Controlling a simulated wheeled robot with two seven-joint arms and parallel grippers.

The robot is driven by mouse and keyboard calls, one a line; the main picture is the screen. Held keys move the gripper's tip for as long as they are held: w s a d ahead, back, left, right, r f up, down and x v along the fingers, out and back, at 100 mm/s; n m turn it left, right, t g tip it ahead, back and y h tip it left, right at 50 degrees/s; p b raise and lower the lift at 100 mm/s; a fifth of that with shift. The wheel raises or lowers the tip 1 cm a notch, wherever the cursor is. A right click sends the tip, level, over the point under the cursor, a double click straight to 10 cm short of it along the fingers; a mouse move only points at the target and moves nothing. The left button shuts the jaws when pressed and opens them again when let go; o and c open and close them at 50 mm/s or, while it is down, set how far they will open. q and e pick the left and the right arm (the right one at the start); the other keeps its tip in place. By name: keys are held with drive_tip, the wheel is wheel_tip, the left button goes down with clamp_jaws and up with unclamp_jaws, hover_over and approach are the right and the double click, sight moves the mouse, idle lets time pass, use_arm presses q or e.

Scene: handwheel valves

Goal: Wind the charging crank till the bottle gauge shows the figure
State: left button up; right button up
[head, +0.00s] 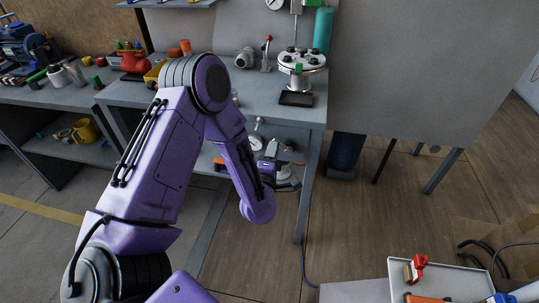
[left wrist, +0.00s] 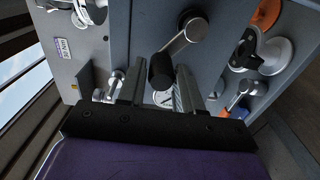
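In the left wrist view, the silver crank arm (left wrist: 188,36) ends in a black cylindrical handle (left wrist: 161,71). My left gripper (left wrist: 161,80) is open, with its two fingers on either side of the handle's near end. Whether either finger touches it, I cannot tell. In the head view my purple left arm reaches down beside the bench, and its fingers and the crank cannot be made out there. A teal bottle (head: 323,30) stands at the back of the bench, with a round gauge (head: 275,4) near it, cut by the top edge; its reading is too small.
The bench (head: 232,86) carries a flanged handwheel fitting (head: 301,65) and a red-knobbed lever (head: 267,52). A lower shelf below holds a small dial (head: 256,143) and other parts. A tray (head: 455,284) with tools is at the bottom right. The floor between is clear.

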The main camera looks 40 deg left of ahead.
use_arm(q)
drive_tip(key=shift+o, duration=1.3)
drive_tip(key=shift+f, duration=0.15)
drive_tip(key=v, duration=0.6)
drive_tip(key=shift+b, duration=0.4)
drive_tip(key=p+v, duration=0.1)
drive_tip(key=v, duration=0.9)
drive_tip(key=shift+s, duration=0.3)
drive_tip(key=shift+d, duration=0.15)
